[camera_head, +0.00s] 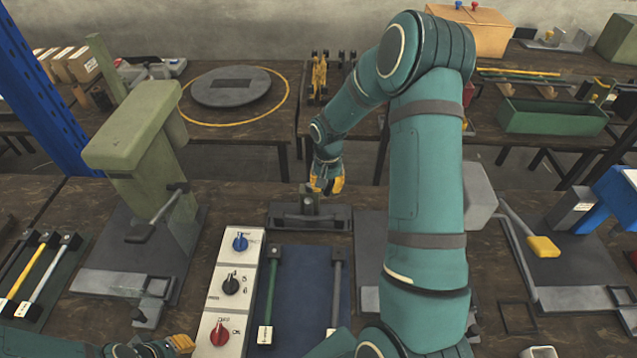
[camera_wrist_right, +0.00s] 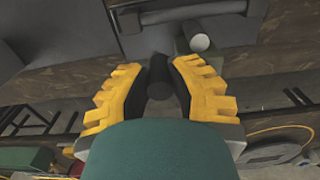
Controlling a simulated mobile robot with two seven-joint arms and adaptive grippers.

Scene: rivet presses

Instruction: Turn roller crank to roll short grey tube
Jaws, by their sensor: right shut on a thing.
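The roller (camera_head: 283,216) is a low dark grey device at the back of the near table, with a horizontal bar across its front. My right gripper (camera_head: 326,184) is over its right end, its yellow fingers closed around the dark crank handle (camera_wrist_right: 160,80) in the wrist view. A pale round end (camera_wrist_right: 200,43) shows beside the handle; I cannot tell what it belongs to. A grey tube (camera_head: 336,290) with a white tag lies on the dark blue mat (camera_head: 305,300). My left gripper (camera_head: 180,344) is at the bottom edge, partly cut off.
A green tube (camera_head: 271,295) lies on the same mat. A white control panel (camera_head: 228,285) with knobs is left of it. A green press (camera_head: 140,140) stands at left, beside a tube rack (camera_head: 38,275). A yellow-ended lever (camera_head: 542,246) stands out at right.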

